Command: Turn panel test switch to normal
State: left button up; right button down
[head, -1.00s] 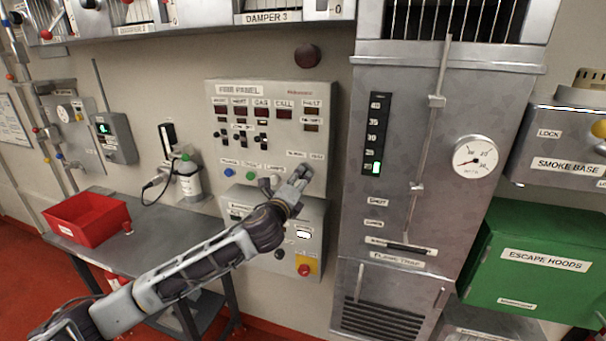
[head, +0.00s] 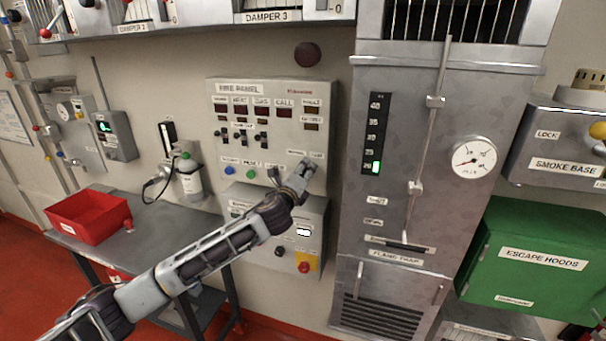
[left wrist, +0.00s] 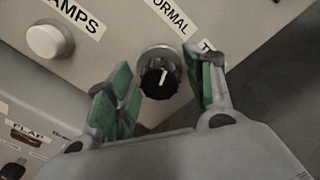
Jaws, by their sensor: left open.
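The fire panel (head: 228,112) is a grey box on the wall. Its test switch (left wrist: 159,78) is a black round knob with a white pointer line on a silver collar, in the left wrist view. A label reading "NORMAL" (left wrist: 168,14) sits above it, and a label starting with "T" (left wrist: 207,45) sits to its upper right. My left gripper (left wrist: 163,85) is open, its green-padded fingers on either side of the knob; I cannot tell whether they touch it. In the head view my left gripper (head: 304,172) is at the panel's lower right corner and hides the knob. My right gripper is not in view.
A white button (left wrist: 44,41) lies left of the knob. Blue (head: 229,170) and green (head: 251,174) buttons are further left on the panel. A lower grey box (head: 243,205) is below. The metal flame trap cabinet (head: 350,240) stands close on the right.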

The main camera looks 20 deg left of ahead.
pick_arm(q)
jog(key=c, duration=1)
jog(key=shift+n, duration=2.1)
jog(key=shift+c, duration=0.2)
jog(key=o, duration=1)
jog(key=shift+o, duration=0.2)
jog(key=s, duration=1.2)
jog(key=shift+a, duration=0.2)
